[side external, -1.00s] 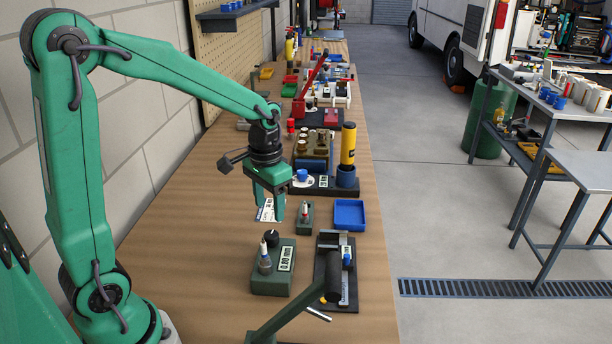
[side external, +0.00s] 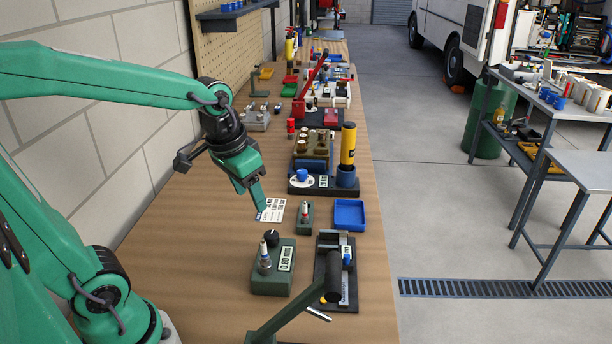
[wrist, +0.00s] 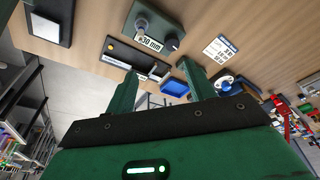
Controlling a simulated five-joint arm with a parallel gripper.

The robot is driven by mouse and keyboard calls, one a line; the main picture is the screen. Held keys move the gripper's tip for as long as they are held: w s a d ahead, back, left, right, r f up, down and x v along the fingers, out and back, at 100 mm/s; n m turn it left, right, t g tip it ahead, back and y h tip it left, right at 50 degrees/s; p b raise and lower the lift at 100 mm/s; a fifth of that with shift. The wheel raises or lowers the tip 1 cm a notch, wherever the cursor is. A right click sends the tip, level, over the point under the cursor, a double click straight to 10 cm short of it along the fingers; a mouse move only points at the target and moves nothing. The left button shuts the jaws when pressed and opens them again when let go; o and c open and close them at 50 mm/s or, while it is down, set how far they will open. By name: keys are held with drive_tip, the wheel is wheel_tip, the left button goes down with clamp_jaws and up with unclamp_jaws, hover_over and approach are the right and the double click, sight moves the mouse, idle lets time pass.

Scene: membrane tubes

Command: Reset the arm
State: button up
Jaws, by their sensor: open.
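My green gripper (side external: 256,198) hangs over the wooden bench in the side external view, tilted down and to the right, left of the small fixtures. It is open and empty. In the wrist view its two fingers (wrist: 163,85) stand apart with nothing between them. A white printed card (side external: 271,210) lies flat on the bench close to the fingertips; it also shows in the wrist view (wrist: 220,49).
A green 0.80 mm gauge block (side external: 268,283), a small green stand (side external: 305,222), a blue tray (side external: 349,214) and a black fixture (side external: 345,295) stand near. A yellow cylinder (side external: 348,143) stands upright farther back. The bench left of the card is clear.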

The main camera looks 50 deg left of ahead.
drive_tip(key=s+d+r+t, duration=0.2)
drive_tip(key=s+r, duration=0.1)
drive_tip(key=s, duration=0.4)
drive_tip(key=shift+t, duration=0.4)
drive_tip(key=shift+w+a, duration=0.1)
drive_tip(key=shift+w, duration=0.1)
drive_tip(key=n+g, duration=0.6)
drive_tip(key=n, duration=0.3)
hover_over(271, 235)
drive_tip(key=shift+a+f, duration=0.1)
drive_tip(key=shift+f, duration=5)
drive_tip(key=shift+f, duration=0.2)
drive_tip(key=shift+f, duration=3.7)
